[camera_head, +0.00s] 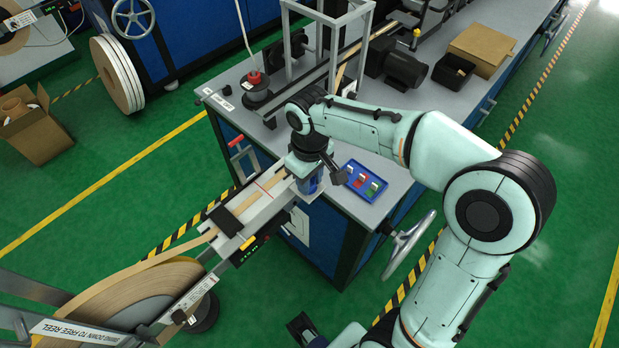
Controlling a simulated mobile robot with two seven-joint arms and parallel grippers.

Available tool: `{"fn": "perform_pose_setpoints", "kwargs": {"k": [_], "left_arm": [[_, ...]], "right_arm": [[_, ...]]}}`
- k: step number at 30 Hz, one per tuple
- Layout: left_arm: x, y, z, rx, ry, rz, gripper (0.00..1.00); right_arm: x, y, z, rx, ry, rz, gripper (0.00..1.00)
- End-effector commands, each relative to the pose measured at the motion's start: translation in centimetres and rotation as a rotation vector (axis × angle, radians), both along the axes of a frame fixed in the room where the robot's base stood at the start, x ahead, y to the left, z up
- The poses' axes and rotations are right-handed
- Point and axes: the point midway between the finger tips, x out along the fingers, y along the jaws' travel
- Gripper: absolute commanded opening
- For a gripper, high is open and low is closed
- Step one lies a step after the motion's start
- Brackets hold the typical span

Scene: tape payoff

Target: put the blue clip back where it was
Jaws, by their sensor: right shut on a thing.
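My right gripper (311,176) points down at the near left corner of the grey bench, at the upper end of the splice plate (279,206). It is shut on a small blue piece (313,185), which looks like the blue clip; the hand and wrist hide most of it. Whether the clip touches the plate I cannot tell. A blue tray (348,183) with red, green and pale pieces lies on the bench just right of the gripper.
Tan tape (182,247) runs from a large reel (115,291) at lower left onto the plate. A dark motor (406,70), a black bin (453,71) and a cardboard box (484,48) stand further back. A handwheel (409,244) juts out from the bench side.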

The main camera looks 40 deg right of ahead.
Motion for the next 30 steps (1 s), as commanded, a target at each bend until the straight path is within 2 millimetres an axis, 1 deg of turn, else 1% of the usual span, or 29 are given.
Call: {"fn": "perform_pose_setpoints", "kwargs": {"k": [4, 8, 9, 10, 11, 19, 23, 26, 30], "left_arm": [[0.0, 0.0, 0.0, 0.000, 0.000, 0.000, 0.71], [0.1, 0.0, -0.2, 0.000, -0.003, 0.001, 0.71], [0.1, 0.0, -0.2, 0.000, -0.003, 0.001, 0.71], [0.1, 0.0, -0.1, 0.000, -0.003, 0.001, 0.71], [0.1, 0.0, -0.1, 0.000, -0.003, 0.001, 0.71], [0.1, 0.0, -0.1, 0.000, -0.003, 0.001, 0.71], [0.0, 0.0, 0.2, 0.000, 0.000, 0.000, 0.71], [0.0, 0.0, 0.5, 0.000, 0.001, 0.000, 0.71], [0.1, 0.0, 1.1, 0.000, 0.001, 0.000, 0.71]], "right_arm": [[0.0, 0.0, 0.0, 0.000, -0.001, 0.000, 0.00], [0.0, 0.0, -0.4, 0.000, 0.000, 0.000, 0.00], [0.0, 0.0, -0.3, 0.000, 0.000, 0.000, 0.41], [0.0, 0.0, -0.3, 0.000, 0.000, 0.000, 0.51], [0.0, 0.0, -0.3, 0.000, 0.000, 0.000, 0.57], [0.0, 0.0, -0.2, 0.000, 0.000, 0.000, 0.57], [0.1, 0.0, 0.6, 0.000, -0.003, 0.000, 0.57], [0.1, 0.0, 2.2, 0.000, -0.006, 0.000, 0.57], [0.2, 0.0, 5.4, 0.000, -0.006, 0.001, 0.57]]}}
